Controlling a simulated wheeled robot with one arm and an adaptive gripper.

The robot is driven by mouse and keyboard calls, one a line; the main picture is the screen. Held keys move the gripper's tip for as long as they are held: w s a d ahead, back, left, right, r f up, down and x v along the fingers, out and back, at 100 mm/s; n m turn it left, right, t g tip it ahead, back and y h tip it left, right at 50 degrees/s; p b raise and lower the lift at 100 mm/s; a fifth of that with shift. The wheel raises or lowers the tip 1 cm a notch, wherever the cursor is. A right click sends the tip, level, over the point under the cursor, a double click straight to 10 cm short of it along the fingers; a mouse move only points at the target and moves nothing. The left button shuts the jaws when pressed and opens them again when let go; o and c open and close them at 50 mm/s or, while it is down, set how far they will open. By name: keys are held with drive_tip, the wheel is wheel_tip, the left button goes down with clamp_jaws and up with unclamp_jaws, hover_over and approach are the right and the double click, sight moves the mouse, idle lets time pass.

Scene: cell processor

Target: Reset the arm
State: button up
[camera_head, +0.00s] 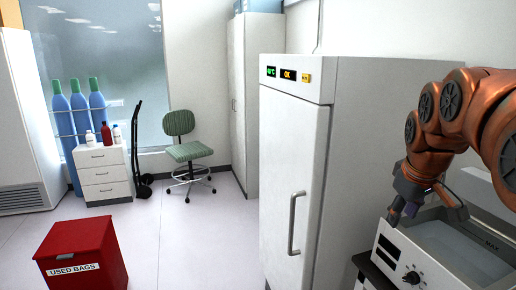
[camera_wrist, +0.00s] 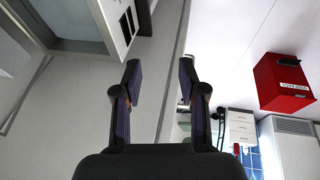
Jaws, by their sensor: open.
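My gripper (camera_head: 428,208) is at the right of the head view, at the end of my copper-coloured arm. It hangs above and in front of a white water bath (camera_head: 398,262) with a dial on its front panel. In the wrist view my gripper (camera_wrist: 160,82) has its two dark fingers apart, with nothing between them. The water bath (camera_wrist: 118,28) also shows at the top left of the wrist view. I cannot tell whether the gripper touches the bath.
A tall white fridge (camera_head: 290,170) with lit displays stands just left of my arm. A red used-bags bin (camera_head: 85,250) is on the floor at lower left. A green chair (camera_head: 188,150), a drawer unit (camera_head: 103,175) and blue cylinders (camera_head: 79,108) stand at the back. The middle floor is clear.

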drive_tip(key=s+a+f+m+g, duration=0.1)
drive_tip(key=s+a+f, duration=0.3)
drive_tip(key=s, duration=0.5)
drive_tip(key=s+a+f+m+g+y, duration=0.1)
drive_tip(key=s+a+f, duration=0.3)
drive_tip(key=s+f, duration=0.5)
drive_tip(key=s+a+f+m+g, duration=0.2)
drive_tip(key=s+a+f, duration=0.3)
drive_tip(key=s, duration=0.5)
drive_tip(key=shift+s+f+g+b, duration=0.25)
drive_tip(key=shift+f+g+b, duration=0.15)
drive_tip(key=shift+f+g, duration=0.4)
